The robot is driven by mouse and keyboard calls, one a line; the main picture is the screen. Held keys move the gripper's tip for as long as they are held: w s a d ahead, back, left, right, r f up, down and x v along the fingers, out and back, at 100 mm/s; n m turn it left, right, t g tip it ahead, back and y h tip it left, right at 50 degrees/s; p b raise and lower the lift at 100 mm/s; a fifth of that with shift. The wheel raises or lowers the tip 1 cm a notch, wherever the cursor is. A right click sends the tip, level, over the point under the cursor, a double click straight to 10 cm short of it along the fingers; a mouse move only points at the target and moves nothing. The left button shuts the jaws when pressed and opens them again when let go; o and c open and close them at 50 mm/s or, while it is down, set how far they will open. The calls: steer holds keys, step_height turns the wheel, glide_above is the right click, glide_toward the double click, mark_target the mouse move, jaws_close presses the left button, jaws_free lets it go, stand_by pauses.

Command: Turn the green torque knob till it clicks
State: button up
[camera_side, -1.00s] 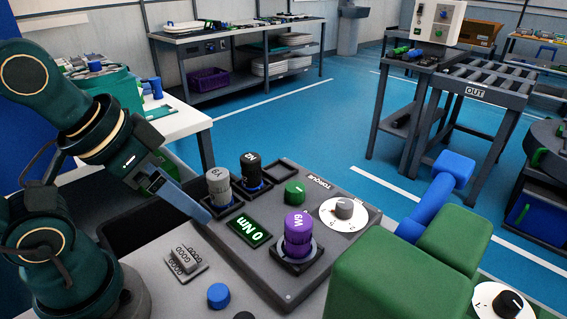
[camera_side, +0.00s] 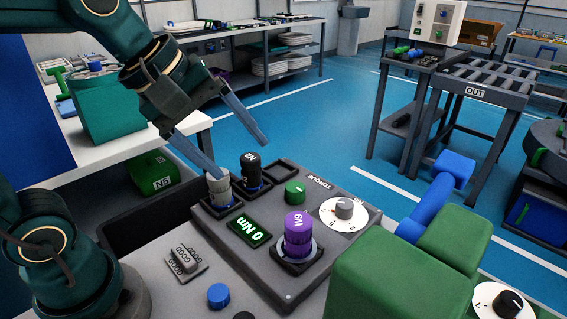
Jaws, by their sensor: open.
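The green knob (camera_side: 295,193) sits on the grey torque panel (camera_side: 335,258), behind the purple knob and left of the white dial. A light mark shows on its top. My gripper (camera_side: 242,156) is open and empty, with its two blue fingers spread above the back left of the panel. One fingertip is near the grey cylinder (camera_side: 219,188); I cannot tell if they touch. The other is higher, above and left of the green knob and apart from it. The display (camera_side: 248,231) reads 0 Nm.
A black cylinder (camera_side: 251,170) stands upright in a socket between my gripper and the green knob. The purple knob (camera_side: 298,236) and white dial (camera_side: 343,212) are close to the green knob. A large green block (camera_side: 400,280) fills the front right.

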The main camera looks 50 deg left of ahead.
steer(key=w+n, duration=0.6)
steer(key=n+g+h, duration=0.2)
steer(key=n+g, duration=0.1)
steer(key=n, duration=0.5)
glide_above(295, 186)
steer(key=s+a, duration=0.2)
steer(key=f, duration=1)
steer(key=shift+w+d+f, duration=0.1)
steer(key=shift+d+f, duration=0.15)
steer(key=shift+f, duration=0.4)
steer(key=shift+x, duration=2.3)
jaws_close()
